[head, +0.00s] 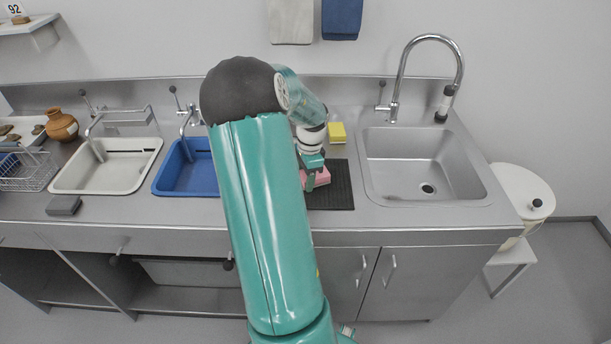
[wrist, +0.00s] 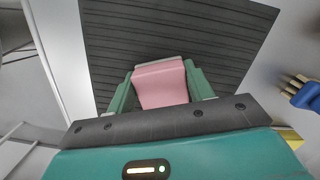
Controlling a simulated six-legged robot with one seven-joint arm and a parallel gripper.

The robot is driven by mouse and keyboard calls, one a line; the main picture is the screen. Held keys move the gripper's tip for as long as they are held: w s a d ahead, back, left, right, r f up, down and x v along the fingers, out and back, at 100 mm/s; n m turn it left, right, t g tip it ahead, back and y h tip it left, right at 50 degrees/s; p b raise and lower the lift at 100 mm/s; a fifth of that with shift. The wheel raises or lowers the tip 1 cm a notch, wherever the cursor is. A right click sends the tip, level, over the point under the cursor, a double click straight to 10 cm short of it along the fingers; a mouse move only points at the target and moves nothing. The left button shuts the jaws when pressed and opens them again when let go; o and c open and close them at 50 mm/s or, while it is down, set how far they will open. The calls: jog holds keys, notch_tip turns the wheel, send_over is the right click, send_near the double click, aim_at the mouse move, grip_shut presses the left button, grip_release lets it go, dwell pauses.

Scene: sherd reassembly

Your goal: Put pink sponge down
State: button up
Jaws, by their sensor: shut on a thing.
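The pink sponge (wrist: 161,84) is between the two green fingers of my gripper (wrist: 160,90) in the wrist view. My gripper is shut on it. In the head view the pink sponge (head: 320,178) shows at the end of my arm, over the black ribbed mat (head: 340,190) left of the steel sink. The mat (wrist: 180,30) fills the background behind the sponge in the wrist view. I cannot tell whether the sponge touches the mat. My arm hides part of the mat in the head view.
A yellow sponge (head: 337,132) lies behind the mat. The steel sink (head: 425,165) with a tall tap is to the right. A blue basin (head: 185,170) and a white basin (head: 108,165) are to the left. A blue-handled brush (wrist: 305,92) shows at the wrist view's right.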

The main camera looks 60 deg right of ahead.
jog(key=shift+o, duration=0.2)
jog(key=shift+s+a+f, duration=0.1)
jog(key=shift+a+f, duration=0.1)
jog(key=shift+f, duration=0.4)
jog(key=o, duration=1.3)
jog(key=shift+f, duration=0.15)
jog(key=shift+c, duration=0.2)
notch_tip(320, 180, up, 14)
jog(key=d, duration=0.1)
jog(key=shift+s+f, duration=0.15)
jog(key=shift+s, duration=0.1)
jog(key=shift+d, duration=0.1)
